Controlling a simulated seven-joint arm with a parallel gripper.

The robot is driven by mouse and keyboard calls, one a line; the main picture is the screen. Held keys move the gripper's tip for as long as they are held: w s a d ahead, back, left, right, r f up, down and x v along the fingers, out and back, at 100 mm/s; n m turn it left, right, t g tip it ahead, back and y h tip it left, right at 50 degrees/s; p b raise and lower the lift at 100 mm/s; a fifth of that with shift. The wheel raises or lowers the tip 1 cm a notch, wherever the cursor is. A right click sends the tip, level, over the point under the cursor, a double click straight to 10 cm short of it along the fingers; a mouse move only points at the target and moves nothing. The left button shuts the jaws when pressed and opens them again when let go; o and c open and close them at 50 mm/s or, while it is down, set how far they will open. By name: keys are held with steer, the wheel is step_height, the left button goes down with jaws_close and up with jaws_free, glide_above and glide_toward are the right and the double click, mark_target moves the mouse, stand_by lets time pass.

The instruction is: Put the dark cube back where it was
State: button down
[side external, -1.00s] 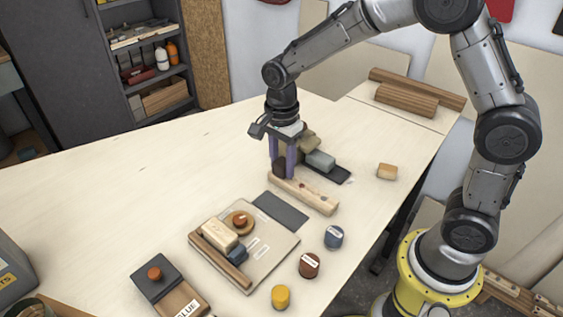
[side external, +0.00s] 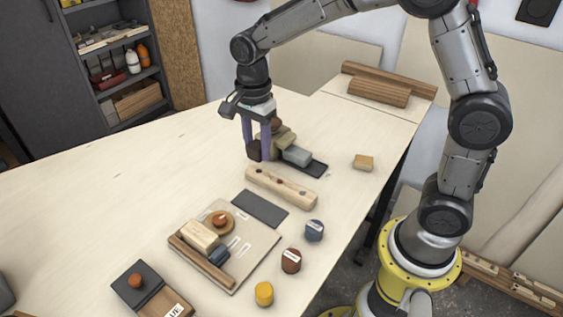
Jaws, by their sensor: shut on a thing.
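The dark cube (side external: 253,152) is dark brown and sits low between the two purple fingers of my gripper (side external: 257,149), which is shut on it. The fingers point down and partly cover the cube. I cannot tell whether its underside touches the table. The cube is just behind the left end of a pale wooden rail (side external: 281,187) with dark spots on top. Right beside my gripper is a group of blocks: an olive-tan one (side external: 283,138) and a grey-green one (side external: 297,155), on or by a dark strip (side external: 316,168).
A tan board (side external: 258,250) in front carries a cream block, a brown bar and a round piece. A dark grey mat (side external: 260,208) lies behind it. A small wood block (side external: 363,162) lies farther right. The table's left is clear.

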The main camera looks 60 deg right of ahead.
steer(key=shift+s+f, duration=0.1)
glide_toward(333, 211)
steer(key=shift+f, duration=3.2)
steer(key=shift+f, duration=0.15)
steer(key=c, duration=0.7)
jaws_free()
